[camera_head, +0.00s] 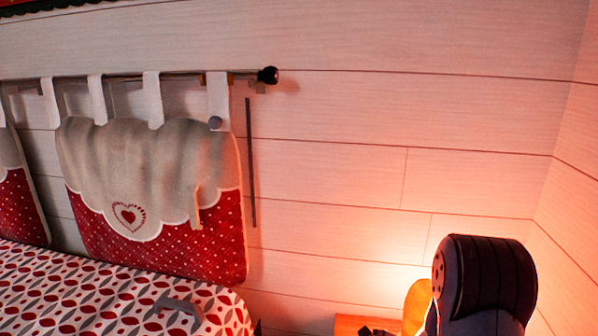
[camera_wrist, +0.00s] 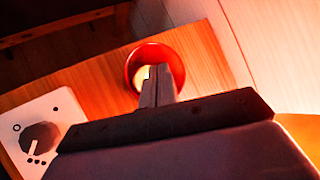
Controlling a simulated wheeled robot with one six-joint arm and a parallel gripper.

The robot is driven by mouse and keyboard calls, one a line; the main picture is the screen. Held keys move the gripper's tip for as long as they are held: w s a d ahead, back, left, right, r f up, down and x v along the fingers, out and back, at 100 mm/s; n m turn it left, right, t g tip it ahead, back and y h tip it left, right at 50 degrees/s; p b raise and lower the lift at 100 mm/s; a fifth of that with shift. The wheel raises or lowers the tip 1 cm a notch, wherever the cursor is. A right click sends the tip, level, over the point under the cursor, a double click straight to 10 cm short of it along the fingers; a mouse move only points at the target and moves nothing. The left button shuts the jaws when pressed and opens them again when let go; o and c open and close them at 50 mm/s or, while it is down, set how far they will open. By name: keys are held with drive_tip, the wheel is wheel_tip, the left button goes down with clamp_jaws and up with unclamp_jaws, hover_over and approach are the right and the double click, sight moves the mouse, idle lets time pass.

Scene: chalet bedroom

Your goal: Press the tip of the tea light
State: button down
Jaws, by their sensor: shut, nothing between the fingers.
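A round red holder (camera_wrist: 133,62) stands on a wooden surface in the upper middle of the wrist view. A pale yellow, lit tea light (camera_wrist: 142,78) shows inside it, partly hidden behind my fingers. My gripper (camera_wrist: 164,72) is shut and empty. Its fingertips overlap the holder's opening in the picture, just right of the pale spot. I cannot tell whether they touch the tea light. In the head view, my dark arm hides most of this area, and the tea light is not visible there.
A white box with a dark dial (camera_wrist: 40,136) lies at the left of the wooden top (camera_wrist: 85,85). A plank wall (camera_wrist: 285,45) rises close on the right. In the head view, a bed with a patterned cover (camera_head: 60,290) and a hanging cushion (camera_head: 150,170) are at the left.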

drive_tip(key=shift+f+b, duration=0.35)
drive_tip(key=shift+r, duration=0.45)
wheel_tip(320, 180, up, 6)
drive_tip(key=p, duration=0.4)
idle(0.4)
drive_tip(key=c, duration=2.2)
unclamp_jaws()
